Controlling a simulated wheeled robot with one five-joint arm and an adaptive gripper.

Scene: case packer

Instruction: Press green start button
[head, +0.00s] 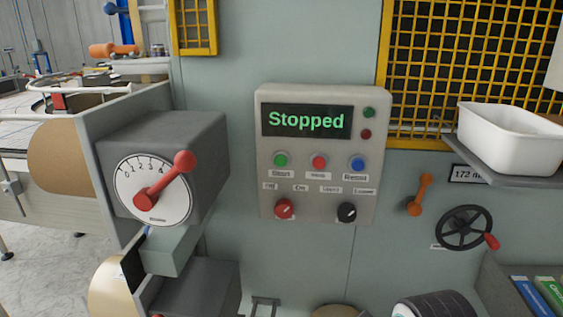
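The green start button (281,160) is on the grey control panel (314,207) in the middle of the head view, above a label reading "Start". The panel's display (306,121) reads "Stopped" in green letters. A red button (319,162) and a blue button (357,164) labelled "Reset" sit to the right of the green one. My gripper is not in view, so where it is relative to the button cannot be seen.
A grey box with a dial (152,190) and red lever (166,181) juts out left of the panel. A white bin (510,138) stands on a shelf at right. An orange handle (420,194) and black handwheel (463,228) are below it. The space before the panel looks clear.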

